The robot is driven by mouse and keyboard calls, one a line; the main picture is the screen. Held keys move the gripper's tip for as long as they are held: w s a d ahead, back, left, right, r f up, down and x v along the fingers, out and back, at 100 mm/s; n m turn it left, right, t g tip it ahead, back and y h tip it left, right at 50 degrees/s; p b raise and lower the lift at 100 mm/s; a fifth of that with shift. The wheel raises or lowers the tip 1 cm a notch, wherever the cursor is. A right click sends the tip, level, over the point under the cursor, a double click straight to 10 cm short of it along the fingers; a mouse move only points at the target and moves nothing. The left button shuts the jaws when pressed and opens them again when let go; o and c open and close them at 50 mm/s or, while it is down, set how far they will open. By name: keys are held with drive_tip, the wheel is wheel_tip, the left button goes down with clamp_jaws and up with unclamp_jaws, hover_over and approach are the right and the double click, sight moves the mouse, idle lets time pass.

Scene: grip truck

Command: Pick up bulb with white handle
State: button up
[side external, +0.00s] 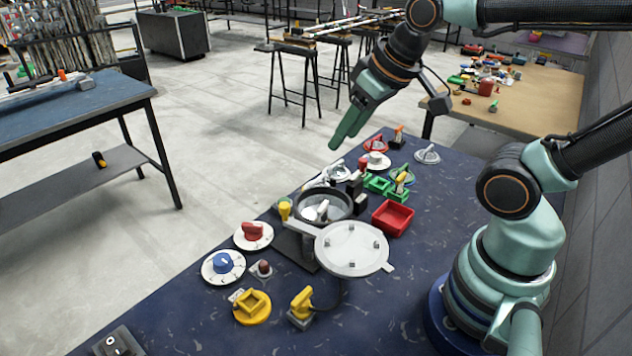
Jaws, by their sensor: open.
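A small white-handled piece (318,210) lies in a dark round pan (300,214) near the middle of the blue table. I cannot tell from this view whether it is the bulb with the white handle. Another whitish, handle-like piece on a round base (427,154) stands near the table's back right. My gripper (341,140) hangs in the air above the far end of the table, fingers pointing down and left. It is open, and nothing shows between the fingers, which overlap in this view.
A round white plate on a stand (352,264) is in front of the pan. Red (250,234) and blue (221,263) knobs on white dials stand at left. A red open box (405,214) and green blocks (378,185) are right of the pan.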

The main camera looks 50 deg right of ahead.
drive_tip(key=shift+o, duration=0.9)
drive_tip(key=m+g, duration=0.6)
drive_tip(key=m, duration=0.9)
hover_over(323, 205)
wheel_tip(323, 205, down, 9)
drive_tip(key=f, duration=0.7)
drive_tip(key=shift+s+a, duration=0.1)
drive_tip(key=shift+a, duration=0.15)
drive_tip(key=shift+d+f, duration=0.15)
drive_tip(key=shift+f, duration=1.25)
drive_tip(key=shift+d+f, duration=0.1)
drive_tip(key=shift+f, duration=1.25)
drive_tip(key=shift+c, duration=0.3)
